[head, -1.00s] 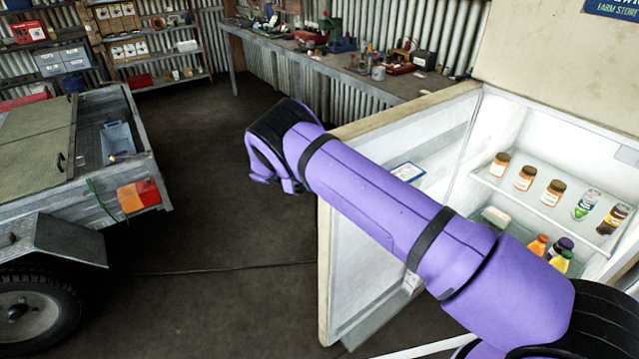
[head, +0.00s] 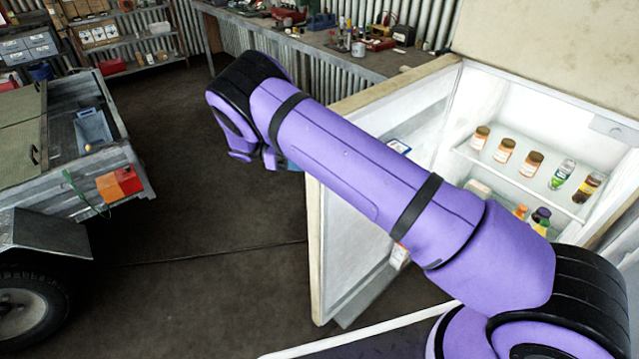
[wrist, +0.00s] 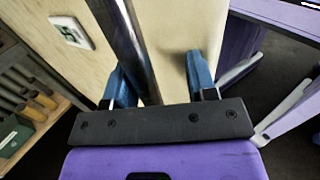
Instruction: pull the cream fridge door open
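The cream fridge door (head: 343,255) stands wide open in the head view, its white inner side facing the fridge interior (head: 490,110). My purple arm reaches across and over the door to its outer side. My gripper (wrist: 160,85) shows in the wrist view with its two blue fingers apart. A metal bar handle (wrist: 126,40) runs between them, close to the left finger, with a gap to the right finger. Behind it is the cream outer face (wrist: 170,30) of the door. In the head view the fingers and handle are mostly hidden.
Jars (head: 505,150) and bottles stand on the fridge shelves. A trailer (head: 100,180) with a wheel is at the left. A workbench (head: 385,62) with tools runs along the back wall. Dark floor (head: 200,215) between trailer and door is clear.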

